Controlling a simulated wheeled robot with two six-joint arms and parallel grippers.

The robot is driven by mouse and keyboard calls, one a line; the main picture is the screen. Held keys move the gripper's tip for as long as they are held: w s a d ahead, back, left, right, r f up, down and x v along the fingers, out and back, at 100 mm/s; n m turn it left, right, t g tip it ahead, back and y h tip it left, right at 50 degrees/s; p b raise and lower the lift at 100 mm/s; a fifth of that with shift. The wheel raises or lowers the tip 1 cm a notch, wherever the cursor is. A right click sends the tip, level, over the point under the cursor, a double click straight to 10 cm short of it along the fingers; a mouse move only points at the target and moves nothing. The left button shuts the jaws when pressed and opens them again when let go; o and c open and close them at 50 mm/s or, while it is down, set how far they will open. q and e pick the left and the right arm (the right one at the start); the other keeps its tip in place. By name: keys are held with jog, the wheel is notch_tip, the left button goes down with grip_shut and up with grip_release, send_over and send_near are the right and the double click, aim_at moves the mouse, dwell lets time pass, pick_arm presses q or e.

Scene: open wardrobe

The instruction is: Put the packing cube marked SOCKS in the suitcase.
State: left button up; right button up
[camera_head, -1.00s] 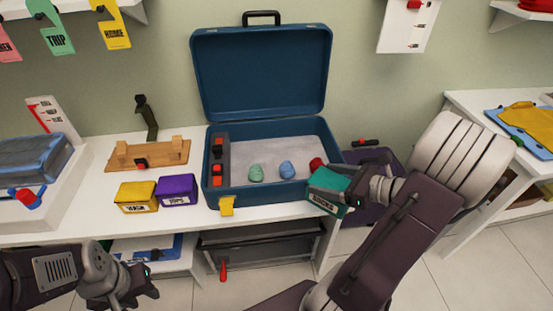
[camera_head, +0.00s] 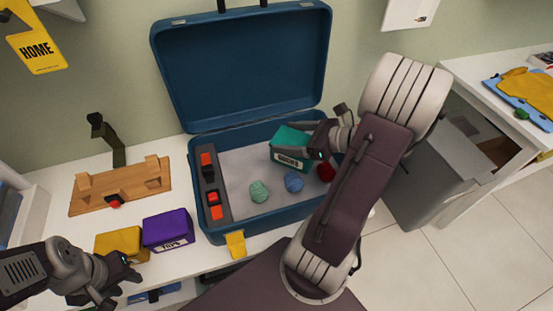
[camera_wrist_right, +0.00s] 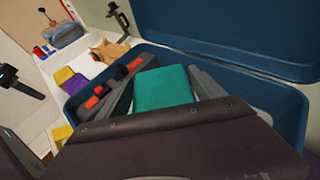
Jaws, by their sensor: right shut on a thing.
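The teal packing cube marked SOCKS (camera_head: 288,147) is inside the outline of the open blue suitcase (camera_head: 270,223), toward its back right. I cannot tell whether it touches the suitcase floor. My right gripper (camera_head: 306,148) is shut on the cube, coming from the right. In the right wrist view the teal cube (camera_wrist_right: 163,88) sits between the grey fingers, with its label out of sight. The suitcase wall also shows there (camera_wrist_right: 292,112). My left gripper (camera_head: 122,280) is empty and looks open, near the yellow cube at the lower left.
A yellow cube (camera_head: 118,243), purple cube (camera_head: 168,229) and wooden rack (camera_head: 120,187) stand left. The suitcase lid (camera_head: 240,65) stands open.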

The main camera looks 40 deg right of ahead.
jog(key=w+f+b, duration=0.1)
jog(key=w+f, duration=0.2)
jog(key=w+f+b, duration=0.1)
jog(key=w+f, duration=0.3)
jog(key=w+d+f+b, duration=0.1)
jog(key=w+f, duration=0.2)
jog(key=shift+w+d+f, duration=0.1)
jog(key=shift+w+f, duration=0.05)
jog(key=shift+w, duration=0.25)
jog(key=shift+d+f, duration=0.1)
jog(key=shift+f, duration=0.1)
jog(key=shift+f+b, duration=0.2)
jog(key=shift+b, duration=0.15)
jog(key=o, duration=1.6)
jog(key=shift+r, duration=0.15)
